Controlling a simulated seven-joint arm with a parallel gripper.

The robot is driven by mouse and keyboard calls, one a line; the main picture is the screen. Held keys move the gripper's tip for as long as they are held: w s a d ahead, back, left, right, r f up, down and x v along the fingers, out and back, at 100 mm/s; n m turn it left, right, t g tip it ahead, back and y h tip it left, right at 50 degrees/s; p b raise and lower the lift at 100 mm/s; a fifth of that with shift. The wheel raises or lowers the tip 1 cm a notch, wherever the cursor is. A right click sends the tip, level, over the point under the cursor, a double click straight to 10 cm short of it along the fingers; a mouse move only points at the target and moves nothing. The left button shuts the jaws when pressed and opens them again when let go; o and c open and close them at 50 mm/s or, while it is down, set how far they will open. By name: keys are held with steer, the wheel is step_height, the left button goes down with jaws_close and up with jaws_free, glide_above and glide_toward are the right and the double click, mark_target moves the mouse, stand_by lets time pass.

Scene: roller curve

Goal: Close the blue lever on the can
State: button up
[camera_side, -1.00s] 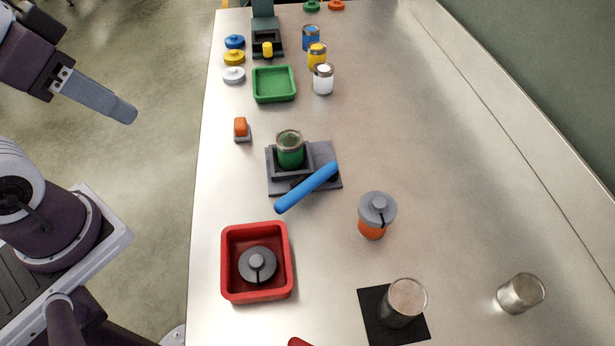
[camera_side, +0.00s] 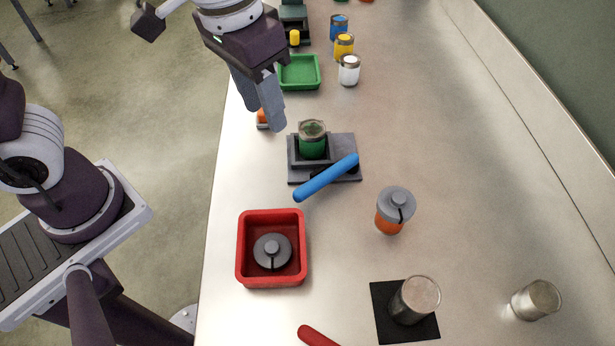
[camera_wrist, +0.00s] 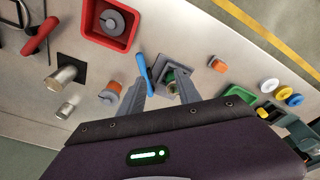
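The blue lever (camera_side: 326,178) is a rounded bar that slants across the front right of a grey fixture (camera_side: 346,145). A green can (camera_side: 312,143) stands upright in the fixture's holder. In the wrist view the blue lever (camera_wrist: 145,72) lies beside the green can (camera_wrist: 170,76). My gripper (camera_side: 262,112) hangs behind and left of the fixture, above the table's left edge, apart from the lever. Its two fingers (camera_wrist: 159,88) are spread apart with nothing held between them.
A red tray (camera_side: 242,250) holding a grey lid is in front, and an orange can with a grey lid (camera_side: 392,213) stands to the right. A green tray (camera_side: 318,72) and several paint cans are behind. An orange button (camera_side: 262,117) is partly hidden by my gripper.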

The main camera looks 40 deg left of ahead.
steer(key=g, duration=0.1)
glide_above(304, 188)
steer(key=shift+m+y, duration=0.3)
step_height(304, 188, down, 7)
steer(key=shift+f, duration=0.1)
step_height(304, 188, down, 7)
jaws_close()
stand_by(0.7)
